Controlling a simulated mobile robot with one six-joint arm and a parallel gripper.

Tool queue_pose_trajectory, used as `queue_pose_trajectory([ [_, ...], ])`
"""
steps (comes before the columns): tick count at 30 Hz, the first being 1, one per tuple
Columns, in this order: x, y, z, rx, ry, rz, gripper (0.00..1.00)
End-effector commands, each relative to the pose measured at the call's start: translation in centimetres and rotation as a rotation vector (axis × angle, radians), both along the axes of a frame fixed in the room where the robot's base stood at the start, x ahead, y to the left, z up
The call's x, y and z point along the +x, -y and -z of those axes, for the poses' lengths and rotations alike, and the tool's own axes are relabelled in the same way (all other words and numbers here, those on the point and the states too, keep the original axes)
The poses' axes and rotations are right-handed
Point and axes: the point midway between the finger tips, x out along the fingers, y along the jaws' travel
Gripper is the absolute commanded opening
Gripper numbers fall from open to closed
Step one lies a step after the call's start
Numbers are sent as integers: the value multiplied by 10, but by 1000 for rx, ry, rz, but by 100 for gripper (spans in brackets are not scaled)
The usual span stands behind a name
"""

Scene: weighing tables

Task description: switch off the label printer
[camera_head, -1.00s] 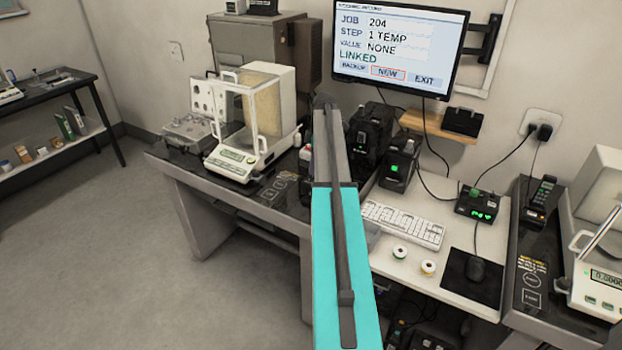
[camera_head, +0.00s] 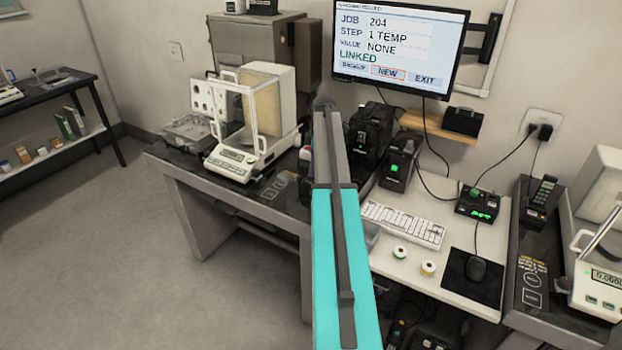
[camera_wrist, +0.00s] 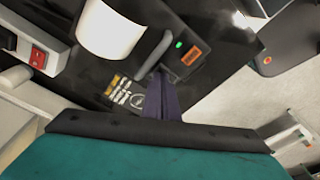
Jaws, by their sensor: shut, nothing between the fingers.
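In the wrist view my gripper (camera_wrist: 162,98) is shut and empty. Its dark fingertips are over or against a dark unit (camera_wrist: 183,60) with a green light and an orange label; contact is unclear. A grey lever-like bar and a white roll (camera_wrist: 110,30) are beside it. A red rocker switch (camera_wrist: 38,57) shows at the left on a pale housing. In the head view a black boxy machine (camera_head: 369,132), perhaps the label printer, stands right of my raised arm, with a smaller black unit with a green screen (camera_head: 396,167) in front. My arm hides the gripper there.
A balance with a glass shield (camera_head: 250,125) stands left of my arm. A keyboard (camera_head: 403,224), two tape rolls, a mouse and a cabled black box (camera_head: 477,204) occupy the pale desk at right. A monitor (camera_head: 400,45) hangs above.

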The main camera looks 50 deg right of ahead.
Motion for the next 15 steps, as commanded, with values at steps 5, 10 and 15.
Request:
queue_pose_trajectory([
  [5,0,0,2,0,0,0,0],
  [10,0,0,3,0,0,0,0],
  [15,0,0,-2,0,0,0,0],
])
